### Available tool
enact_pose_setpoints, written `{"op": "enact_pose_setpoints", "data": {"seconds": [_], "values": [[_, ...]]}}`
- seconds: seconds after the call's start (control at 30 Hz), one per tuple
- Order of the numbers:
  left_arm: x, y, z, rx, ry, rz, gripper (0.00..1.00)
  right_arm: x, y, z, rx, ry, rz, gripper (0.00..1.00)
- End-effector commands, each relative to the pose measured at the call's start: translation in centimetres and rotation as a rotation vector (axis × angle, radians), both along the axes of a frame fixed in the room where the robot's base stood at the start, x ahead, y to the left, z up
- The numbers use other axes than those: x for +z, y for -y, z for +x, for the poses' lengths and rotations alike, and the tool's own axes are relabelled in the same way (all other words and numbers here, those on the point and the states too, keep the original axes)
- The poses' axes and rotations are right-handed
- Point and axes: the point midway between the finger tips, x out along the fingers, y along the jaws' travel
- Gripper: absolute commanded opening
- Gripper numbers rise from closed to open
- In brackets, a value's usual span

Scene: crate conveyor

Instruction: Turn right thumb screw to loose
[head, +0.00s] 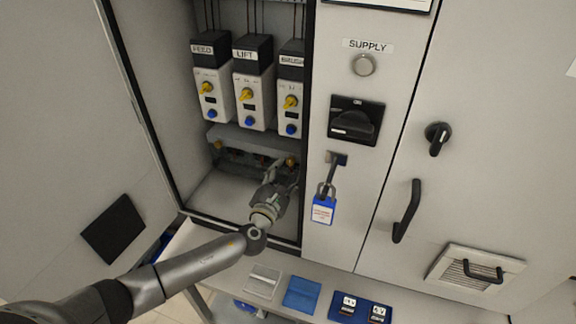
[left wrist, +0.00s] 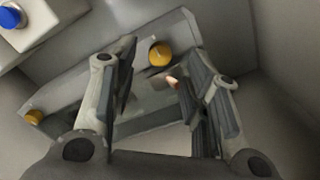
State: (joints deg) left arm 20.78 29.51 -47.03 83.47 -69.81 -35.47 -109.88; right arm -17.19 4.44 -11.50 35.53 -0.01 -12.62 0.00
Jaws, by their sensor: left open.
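The right thumb screw (head: 291,161) is a round brass-yellow knob at the right end of a grey terminal block (head: 230,139) low in the open cabinet. It also shows in the left wrist view (left wrist: 160,53), with a dark slot-like mark on its face. The left thumb screw (head: 218,146) is a similar knob at the block's other end, also in the wrist view (left wrist: 33,117). My left gripper (head: 286,175) is open and empty, in front of the right screw. In the wrist view its fingers (left wrist: 158,85) are spread, with the screw beyond the gap; no contact is visible.
Modules labelled FEED (head: 212,90), LIFT (head: 252,93) and a third (head: 291,100) hang above the block. The cabinet's right frame carries a black rotary switch (head: 354,121) and a blue padlock (head: 324,210). A shelf with small cards (head: 302,293) runs below.

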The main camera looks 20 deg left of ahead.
Motion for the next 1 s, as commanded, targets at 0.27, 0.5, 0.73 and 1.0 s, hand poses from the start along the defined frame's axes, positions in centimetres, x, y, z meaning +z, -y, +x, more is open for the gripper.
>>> {"op": "enact_pose_setpoints", "data": {"seconds": [0.27, 0.5, 0.73, 1.0], "values": [[0.0, 0.1, 2.8, 0.000, -0.001, -0.002, 0.43, 0.0, 0.0, 0.0, 0.000, 0.000, 0.000, 0.43], [0.0, 0.2, 3.3, 0.000, -0.001, -0.002, 0.43, 0.0, 0.0, 0.0, 0.000, 0.000, 0.000, 0.43], [0.0, 0.1, 3.3, 0.000, -0.001, -0.002, 0.34, 0.0, 0.1, 0.0, 0.000, 0.000, -0.001, 0.43], [0.0, 0.1, 3.3, 0.000, -0.001, -0.002, 0.00, 0.0, 0.3, 0.0, 0.000, 0.001, -0.004, 0.43]]}}
